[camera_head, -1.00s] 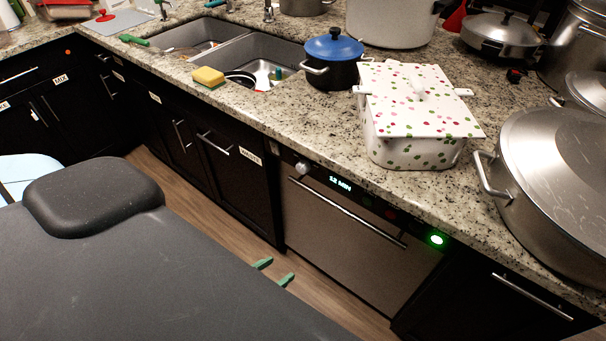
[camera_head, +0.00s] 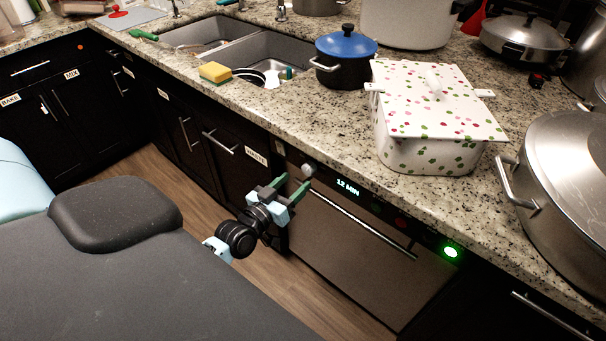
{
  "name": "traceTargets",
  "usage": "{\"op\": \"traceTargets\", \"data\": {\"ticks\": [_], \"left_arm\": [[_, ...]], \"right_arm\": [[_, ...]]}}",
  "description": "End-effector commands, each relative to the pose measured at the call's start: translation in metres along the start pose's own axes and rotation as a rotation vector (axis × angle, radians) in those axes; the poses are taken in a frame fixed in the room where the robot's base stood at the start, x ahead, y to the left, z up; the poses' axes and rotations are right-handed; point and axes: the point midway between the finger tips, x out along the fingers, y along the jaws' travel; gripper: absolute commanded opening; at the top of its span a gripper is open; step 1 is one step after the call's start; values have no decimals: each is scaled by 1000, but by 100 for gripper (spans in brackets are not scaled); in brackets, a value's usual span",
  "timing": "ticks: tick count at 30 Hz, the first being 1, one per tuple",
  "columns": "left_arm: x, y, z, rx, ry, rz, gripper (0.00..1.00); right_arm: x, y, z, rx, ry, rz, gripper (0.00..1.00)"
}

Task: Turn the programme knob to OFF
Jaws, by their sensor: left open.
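The programme knob (camera_head: 308,170) is a small pale round knob at the left end of the dishwasher's black control strip. The dishwasher (camera_head: 345,245) has a steel front, a lit "12 MIN" display (camera_head: 348,187) and a glowing green light (camera_head: 450,252). My left gripper (camera_head: 292,185) is open, its two green fingers pointing up and right toward the knob. The fingertips are close to the knob; I cannot tell whether they touch it. The knob's pointer and markings are too small to read. My right gripper is not in view.
The granite counter (camera_head: 330,140) overhangs just above the control strip. On it stand a spotted white dish (camera_head: 425,155), a blue-lidded pot (camera_head: 345,75) and a large steel pot (camera_head: 560,170). A long handle bar (camera_head: 360,225) crosses the dishwasher door below the strip. Wooden floor (camera_head: 270,280) is clear.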

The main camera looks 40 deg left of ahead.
Motion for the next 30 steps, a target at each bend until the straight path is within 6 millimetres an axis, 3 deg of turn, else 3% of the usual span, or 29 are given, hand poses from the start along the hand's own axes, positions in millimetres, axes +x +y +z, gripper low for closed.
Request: {"op": "traceTargets", "data": {"ticks": [9,22,30], "left_arm": [[39,0,0,-1,0,0,55],[47,0,0,0,-1,0,55],[47,0,0,0,-1,0,21]], "right_arm": [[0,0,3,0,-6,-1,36],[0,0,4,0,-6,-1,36],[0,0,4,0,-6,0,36]]}}
